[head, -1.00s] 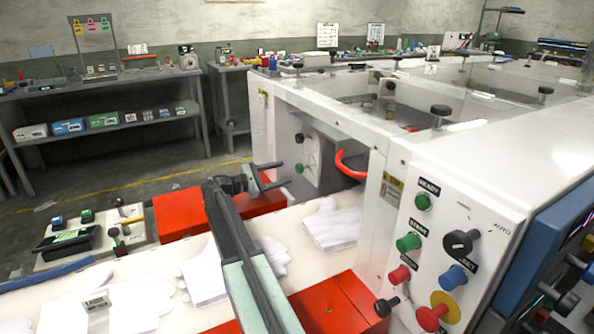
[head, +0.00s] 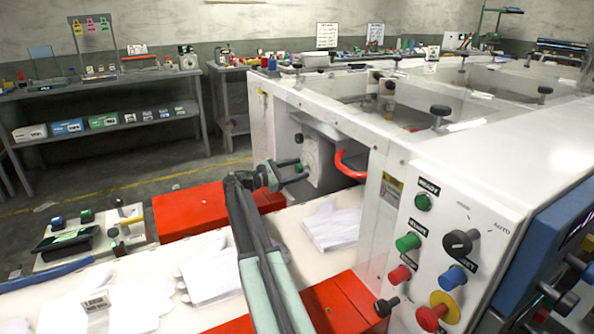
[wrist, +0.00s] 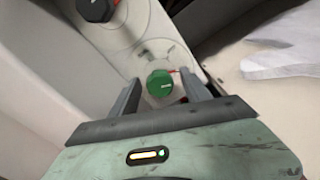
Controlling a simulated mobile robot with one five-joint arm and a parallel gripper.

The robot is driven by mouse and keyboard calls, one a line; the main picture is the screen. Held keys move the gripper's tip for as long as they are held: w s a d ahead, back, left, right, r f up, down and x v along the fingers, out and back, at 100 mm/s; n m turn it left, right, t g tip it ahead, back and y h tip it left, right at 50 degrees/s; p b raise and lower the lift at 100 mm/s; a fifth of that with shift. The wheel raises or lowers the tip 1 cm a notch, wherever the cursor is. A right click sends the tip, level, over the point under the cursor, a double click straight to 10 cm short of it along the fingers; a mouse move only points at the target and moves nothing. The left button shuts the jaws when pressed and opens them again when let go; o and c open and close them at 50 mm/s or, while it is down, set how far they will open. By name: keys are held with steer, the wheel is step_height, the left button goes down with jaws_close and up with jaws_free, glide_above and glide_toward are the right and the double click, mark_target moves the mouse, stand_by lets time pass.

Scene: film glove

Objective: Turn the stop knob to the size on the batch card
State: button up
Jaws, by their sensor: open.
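A green knob (wrist: 160,84) with a white mark sits on a pale plate (wrist: 150,45) on the machine's side, with a small red mark beside it. In the wrist view it lies between the two fingers of my open gripper (wrist: 160,80), with a gap on each side. A black knob (wrist: 97,8) is on the same plate, farther up; it also shows in the head view (head: 298,138). In the head view my gripper (head: 291,172) is at the plate and partly hides the green knob.
White gloves (head: 333,228) lie on the pale belt under my arm. Red housings (head: 190,212) flank the belt. A red curved handle (head: 350,165) is right of the plate. The control panel (head: 425,260) with several buttons is at right.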

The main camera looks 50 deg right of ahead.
jaws_close()
steer(key=shift+m, duration=0.8)
jaws_free()
steer(key=shift+a, duration=0.1)
steer(key=v, duration=0.7)
steer(key=shift+a, duration=0.3)
